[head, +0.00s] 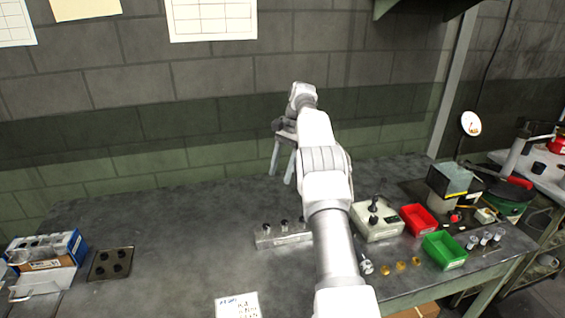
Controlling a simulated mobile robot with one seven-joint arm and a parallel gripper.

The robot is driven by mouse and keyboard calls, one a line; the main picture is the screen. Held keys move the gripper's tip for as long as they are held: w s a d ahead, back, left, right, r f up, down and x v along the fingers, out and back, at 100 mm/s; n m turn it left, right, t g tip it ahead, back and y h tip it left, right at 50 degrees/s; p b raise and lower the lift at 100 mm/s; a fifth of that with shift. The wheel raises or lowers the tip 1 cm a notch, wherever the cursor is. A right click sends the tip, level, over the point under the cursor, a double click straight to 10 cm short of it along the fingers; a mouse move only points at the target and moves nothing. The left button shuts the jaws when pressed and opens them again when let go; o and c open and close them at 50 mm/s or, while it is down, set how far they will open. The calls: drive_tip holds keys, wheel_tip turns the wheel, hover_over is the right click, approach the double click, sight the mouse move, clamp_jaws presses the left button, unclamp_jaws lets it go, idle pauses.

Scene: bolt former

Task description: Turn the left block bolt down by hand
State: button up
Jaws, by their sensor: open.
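My gripper (281,178) is open and empty, its two fingers pointing down above the back middle of the bench. A low grey block (270,241) stands on the bench in front of and below it, with three dark-topped pieces in a row; the leftmost dark top (266,228) is in plain view. A pale box-shaped fixture (383,232) stands right of my arm, with dark upright knobs or bolts (374,205) on top. I cannot tell which piece is the left block bolt, nor how far any is turned down. My gripper touches none of them.
A red bin (418,219) and a green bin (444,250) stand right of the fixture. Small brass pieces (400,265) lie in front. A dark plate (111,263) and a blue box (72,241) are at left. The left-centre bench (180,245) is clear.

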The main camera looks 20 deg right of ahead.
drive_tip(key=shift+d+r+p, duration=0.25)
drive_tip(key=shift+r+p, duration=0.1)
drive_tip(key=shift+r, duration=0.3)
drive_tip(key=shift+w, duration=0.1)
